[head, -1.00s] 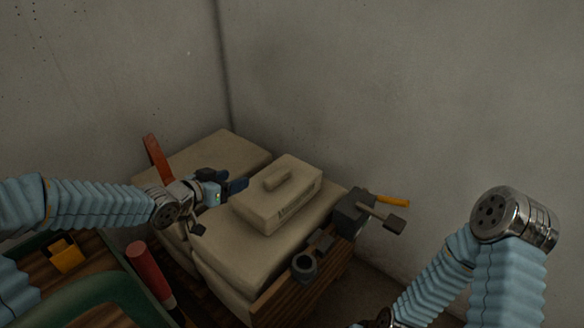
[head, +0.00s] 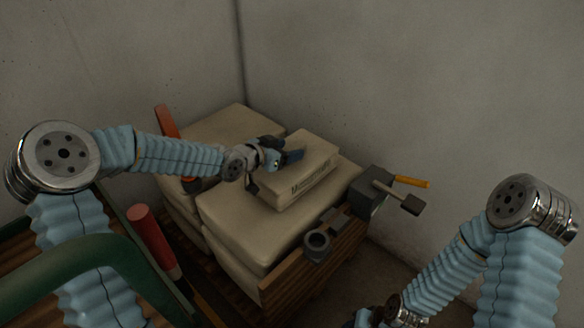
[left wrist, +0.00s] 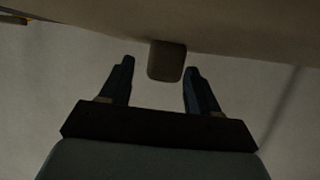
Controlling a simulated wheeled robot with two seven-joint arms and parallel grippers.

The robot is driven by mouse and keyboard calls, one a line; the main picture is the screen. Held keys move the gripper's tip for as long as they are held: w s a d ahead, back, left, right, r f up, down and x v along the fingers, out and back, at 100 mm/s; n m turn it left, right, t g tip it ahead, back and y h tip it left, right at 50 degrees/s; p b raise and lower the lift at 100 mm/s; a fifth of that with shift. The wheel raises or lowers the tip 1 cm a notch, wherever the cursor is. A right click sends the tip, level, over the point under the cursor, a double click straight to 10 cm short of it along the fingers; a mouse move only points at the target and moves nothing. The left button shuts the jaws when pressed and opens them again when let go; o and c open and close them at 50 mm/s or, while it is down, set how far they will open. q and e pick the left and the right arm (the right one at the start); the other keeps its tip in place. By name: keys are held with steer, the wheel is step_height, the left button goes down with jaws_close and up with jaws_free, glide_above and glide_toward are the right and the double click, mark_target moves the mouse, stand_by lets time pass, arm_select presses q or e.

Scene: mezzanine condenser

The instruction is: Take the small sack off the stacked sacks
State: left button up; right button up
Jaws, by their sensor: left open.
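The small sack (head: 312,176) is a beige block with dark print on its front side. It lies on top of the stacked sacks (head: 228,212). In the left wrist view the small sack (left wrist: 225,35) fills the top edge, and its raised grip (left wrist: 166,60) reaches in between my fingertips. My left gripper (head: 289,157) is over the small sack's top and hides the raised grip in the head view. In the left wrist view the fingers of my left gripper (left wrist: 160,68) are apart, with a gap on each side of the grip.
The sacks stand on a wooden pallet or crate (head: 310,268). A dark box (head: 368,190) with a yellow handle and a grey ring fitting (head: 317,243) are at its right. An orange bar (head: 166,121) stands behind my left forearm. Grey walls close the corner.

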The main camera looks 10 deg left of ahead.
arm_select(q)
steer(key=shift+w+d+f, duration=0.15)
steer(key=shift+w+d, duration=0.1)
steer(key=shift+w, duration=0.1)
steer(key=shift+c, duration=0.3)
jaws_close()
stand_by(0.7)
steer(key=shift+r, duration=0.2)
